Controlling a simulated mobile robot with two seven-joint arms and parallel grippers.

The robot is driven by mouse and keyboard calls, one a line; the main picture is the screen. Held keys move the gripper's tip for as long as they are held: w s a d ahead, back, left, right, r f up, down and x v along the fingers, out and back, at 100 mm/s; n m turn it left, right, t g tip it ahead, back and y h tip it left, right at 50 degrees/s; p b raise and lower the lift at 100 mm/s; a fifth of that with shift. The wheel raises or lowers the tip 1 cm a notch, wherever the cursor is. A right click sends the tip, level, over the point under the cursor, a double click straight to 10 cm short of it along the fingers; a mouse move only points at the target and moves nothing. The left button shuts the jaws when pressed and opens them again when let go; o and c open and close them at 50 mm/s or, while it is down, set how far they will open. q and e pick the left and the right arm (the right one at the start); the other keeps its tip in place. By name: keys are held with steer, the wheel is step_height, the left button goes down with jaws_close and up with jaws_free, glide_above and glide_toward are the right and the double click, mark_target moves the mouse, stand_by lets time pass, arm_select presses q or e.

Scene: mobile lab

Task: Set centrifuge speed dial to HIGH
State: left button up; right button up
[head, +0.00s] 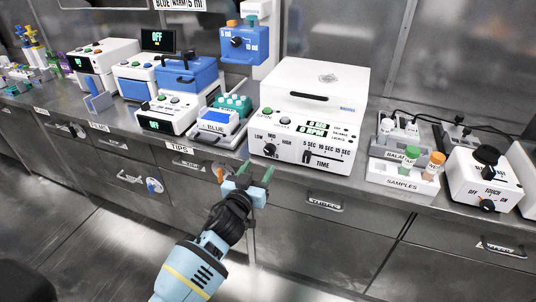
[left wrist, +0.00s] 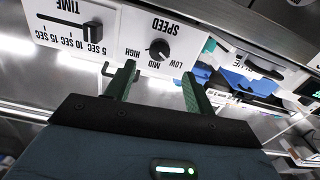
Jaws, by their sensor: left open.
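The white centrifuge (head: 315,85) stands on the counter with its lid closed. Its black speed dial (head: 270,149) is at the lower left of the front panel, under the labels LOW, MID and HIGH. The dial also shows in the left wrist view (left wrist: 159,49), where the panel appears upside down; I cannot clearly tell which label it points at. My left gripper (head: 256,170) is open and empty, just in front of and below the dial. In the left wrist view its green fingers (left wrist: 158,72) are spread either side of the dial, apart from it. My right gripper is not in view.
A black time slider (head: 307,157) sits right of the dial. A blue-topped device (head: 217,120) stands left of the centrifuge, and a samples rack (head: 403,180) and a touch mixer (head: 485,180) stand right. Drawer handles (head: 325,205) stick out below the counter edge.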

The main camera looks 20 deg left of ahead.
mark_target(268, 152)
arm_select(q)
steer(key=shift+w+d+b, duration=0.15)
steer(key=shift+w+b, duration=0.4)
steer(key=shift+w, duration=3.2)
steer(key=shift+c, duration=0.3)
steer(key=c, duration=0.9)
